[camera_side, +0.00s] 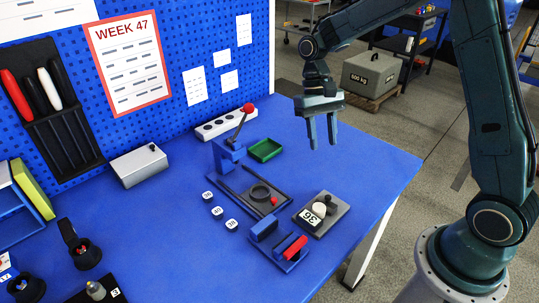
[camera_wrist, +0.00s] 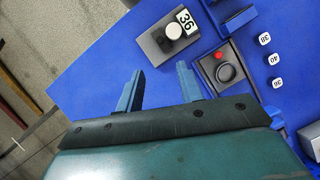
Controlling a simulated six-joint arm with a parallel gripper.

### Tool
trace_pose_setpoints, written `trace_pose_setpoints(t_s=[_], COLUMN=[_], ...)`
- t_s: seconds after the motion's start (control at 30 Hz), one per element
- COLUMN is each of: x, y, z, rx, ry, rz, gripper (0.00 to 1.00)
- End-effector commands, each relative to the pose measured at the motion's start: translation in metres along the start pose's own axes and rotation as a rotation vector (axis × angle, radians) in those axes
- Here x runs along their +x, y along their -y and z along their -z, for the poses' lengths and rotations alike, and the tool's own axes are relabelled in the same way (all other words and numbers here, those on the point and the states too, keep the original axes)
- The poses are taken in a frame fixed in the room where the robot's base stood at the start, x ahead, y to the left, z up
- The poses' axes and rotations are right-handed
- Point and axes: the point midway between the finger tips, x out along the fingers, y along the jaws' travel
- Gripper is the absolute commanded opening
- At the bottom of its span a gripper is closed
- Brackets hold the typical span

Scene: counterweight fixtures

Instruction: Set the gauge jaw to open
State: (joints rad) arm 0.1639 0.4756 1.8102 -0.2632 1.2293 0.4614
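A low blue fixture (camera_side: 283,262) stands near the table's front, with two upright blue blocks apart and a red grip (camera_side: 294,247) on the nearer block. It looks like the gauge jaw; I cannot read its setting. In the wrist view only a blue block (camera_wrist: 239,18) shows at the top edge. Beside it is a grey plate (camera_side: 333,218) with a black knob, a white round piece and a "36" tag (camera_wrist: 186,22). My gripper (camera_side: 324,146) hangs above the table's right part, fingers apart and empty. It also shows in the wrist view (camera_wrist: 161,67).
A blue lever press (camera_side: 226,157) with a red ball knob (camera_side: 248,108) stands behind, its base holding a dark ring. Several white number tiles (camera_side: 217,211) lie left of it. A green tray (camera_side: 265,150) lies behind. The table's right side is clear.

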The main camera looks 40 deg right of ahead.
Motion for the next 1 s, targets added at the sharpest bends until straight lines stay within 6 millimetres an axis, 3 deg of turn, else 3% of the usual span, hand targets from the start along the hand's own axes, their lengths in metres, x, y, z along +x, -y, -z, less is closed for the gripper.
trace_pose_setpoints(t_s=[0.37,1.0], x=[0.028,0.12], y=[0.0,0.0], z=[-0.001,-0.001], rx=[-0.002,-0.002], ry=[0.002,0.002], rz=[-0.001,-0.001], gripper=[0.37,0.37])
